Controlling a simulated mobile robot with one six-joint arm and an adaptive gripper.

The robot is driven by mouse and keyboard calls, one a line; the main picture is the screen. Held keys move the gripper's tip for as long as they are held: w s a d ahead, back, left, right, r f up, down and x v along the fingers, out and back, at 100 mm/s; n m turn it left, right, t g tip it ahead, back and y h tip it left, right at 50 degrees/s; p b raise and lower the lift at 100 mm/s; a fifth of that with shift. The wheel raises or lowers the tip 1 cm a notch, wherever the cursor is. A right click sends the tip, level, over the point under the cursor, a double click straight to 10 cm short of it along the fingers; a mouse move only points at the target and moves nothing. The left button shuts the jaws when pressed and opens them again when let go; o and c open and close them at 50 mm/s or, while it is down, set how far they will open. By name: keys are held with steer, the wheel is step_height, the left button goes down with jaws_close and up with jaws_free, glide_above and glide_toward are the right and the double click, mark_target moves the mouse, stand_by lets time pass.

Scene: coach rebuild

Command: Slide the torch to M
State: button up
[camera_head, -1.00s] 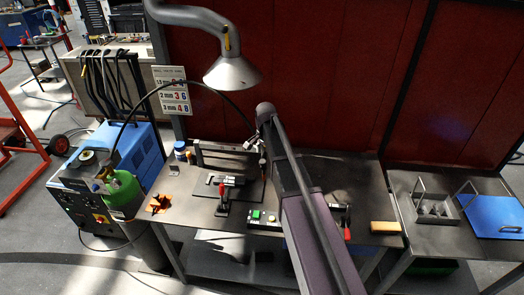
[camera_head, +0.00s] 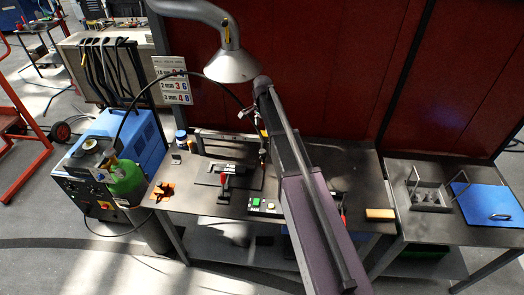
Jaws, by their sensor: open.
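The torch (camera_head: 264,150) is a slim dark piece near the back right of the dark plate, by the rail (camera_head: 225,137); it is small and partly beside my arm. A black hose curves from the welding machine towards it. My gripper (camera_head: 248,113) is small in view, just left of my arm, above the rail and close to the torch's upper end. It is open. I cannot tell whether it touches the torch. No M mark is legible in this view.
A button box (camera_head: 264,206) sits at the bench front. An orange piece (camera_head: 162,191) lies left, a tan block (camera_head: 380,213) right. The lamp hood (camera_head: 232,66) hangs above. My arm hides the bench's middle right.

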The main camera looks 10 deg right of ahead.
mark_target(262, 151)
steer(key=shift+f+b, duration=6.75)
steer(key=shift+f, duration=0.05)
jaws_close()
